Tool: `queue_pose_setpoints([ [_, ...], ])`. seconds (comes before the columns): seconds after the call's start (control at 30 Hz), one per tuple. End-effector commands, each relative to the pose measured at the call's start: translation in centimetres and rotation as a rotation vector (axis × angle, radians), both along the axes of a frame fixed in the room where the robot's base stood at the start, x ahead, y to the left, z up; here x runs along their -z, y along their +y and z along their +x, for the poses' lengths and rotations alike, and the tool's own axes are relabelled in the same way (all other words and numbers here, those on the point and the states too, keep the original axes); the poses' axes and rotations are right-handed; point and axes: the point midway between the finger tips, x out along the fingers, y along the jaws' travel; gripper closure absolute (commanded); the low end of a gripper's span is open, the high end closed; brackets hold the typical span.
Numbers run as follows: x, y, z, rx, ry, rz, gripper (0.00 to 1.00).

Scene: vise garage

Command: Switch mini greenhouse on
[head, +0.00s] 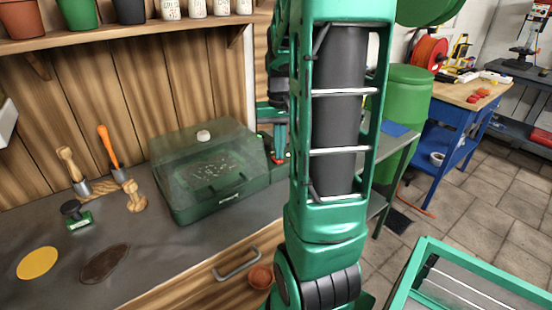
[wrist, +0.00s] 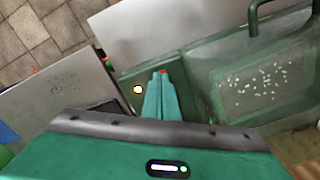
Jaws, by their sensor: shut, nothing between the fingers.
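The mini greenhouse (head: 205,180) is a green box with a clear, closed lid and a white knob on top; it stands on the dark bench top. In the wrist view its lid (wrist: 215,85) is at the right, with pale specks beneath it. A flat green section (wrist: 125,78) next to the lid carries a small glowing yellow-white round spot (wrist: 138,89). My gripper (wrist: 160,75) is shut and empty over this section, just right of that spot. A small red spot (wrist: 163,71) shows at its fingertips; I cannot tell if they touch it. My gripper in the head view (head: 279,157) is at the greenhouse's right end, partly hidden by my arm.
Small hand tools (head: 103,150) stand left of the greenhouse, by a yellow disc (head: 38,263) and a dark disc (head: 105,264). A shelf of pots (head: 110,32) hangs above. A green barrel (head: 402,105) and a blue workbench (head: 450,130) stand at the right. Tiled floor lies open beyond.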

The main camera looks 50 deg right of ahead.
Motion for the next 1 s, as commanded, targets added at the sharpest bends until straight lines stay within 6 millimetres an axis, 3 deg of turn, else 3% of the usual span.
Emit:
queue_pose_setpoints([
  [0.8,-5.6,-0.1,0.0,0.0,-0.002,-0.002,1.0],
  [1.0,-6.2,0.0,0.0,0.0,-0.001,-0.001,1.0],
])
